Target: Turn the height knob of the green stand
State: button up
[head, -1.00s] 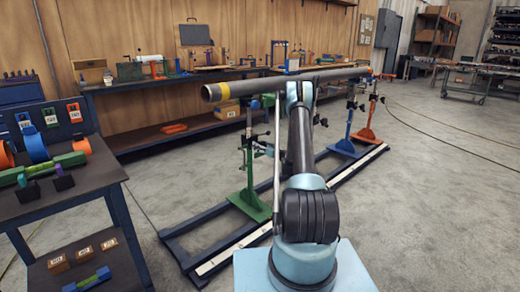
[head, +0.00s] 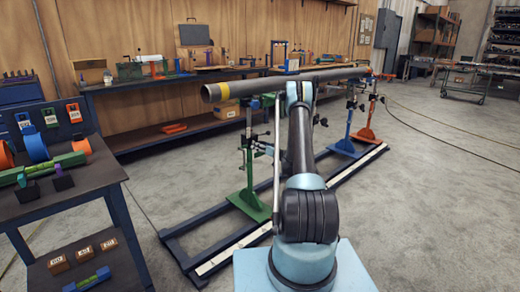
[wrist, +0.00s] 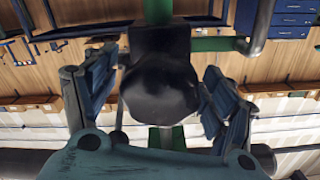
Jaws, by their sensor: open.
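The green stand (head: 249,172) stands upright on the blue floor frame in the head view, under the near end of the grey pipe (head: 290,80). In the wrist view its black height knob (wrist: 160,90) fills the middle, in front of the green post (wrist: 158,11). My gripper (wrist: 160,78) is open, with one blue-grey finger on each side of the knob. Gaps show between the knob and both fingers, so it does not look gripped. In the head view my gripper (head: 259,148) is small beside the stand's post, and the knob is hard to make out there.
A blue stand (head: 347,128) and an orange stand (head: 368,115) support the pipe farther back. The blue floor frame (head: 190,262) runs beneath. A dark cart (head: 85,185) with parts is at left. A workbench lines the wall behind.

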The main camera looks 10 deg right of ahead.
jog(key=v, duration=1.2)
jog(key=s+a+r+g, duration=0.2)
jog(key=s+a+r, duration=0.15)
jog(key=r, duration=0.35)
jog(key=s+a+r+g, duration=0.2)
jog(key=s+a+r, duration=0.1)
jog(key=a+r, duration=0.3)
jog(key=s+a+r+g+h, duration=0.15)
jog(key=s+r, duration=0.25)
jog(key=s, duration=0.4)
jog(key=s+a+r+g+h, duration=0.1)
jog(key=s+a+r+g, duration=0.1)
jog(key=s+r, duration=0.45)
jog(key=s+f+m+g+h, duration=0.1)
jog(key=s+g+h, duration=0.25)
jog(key=s, duration=1.95)
jog(key=s+d+f+m+h, duration=0.1)
jog(key=s+d+f+h, duration=0.1)
jog(key=s, duration=0.7)
jog(key=s+d+f+m+g+h, duration=0.1)
jog(key=s+d+f, duration=0.4)
jog(key=s, duration=0.5)
jog(key=shift+f+m+h, duration=0.2)
jog(key=shift+m+h, duration=0.1)
jog(key=shift+h, duration=0.5)
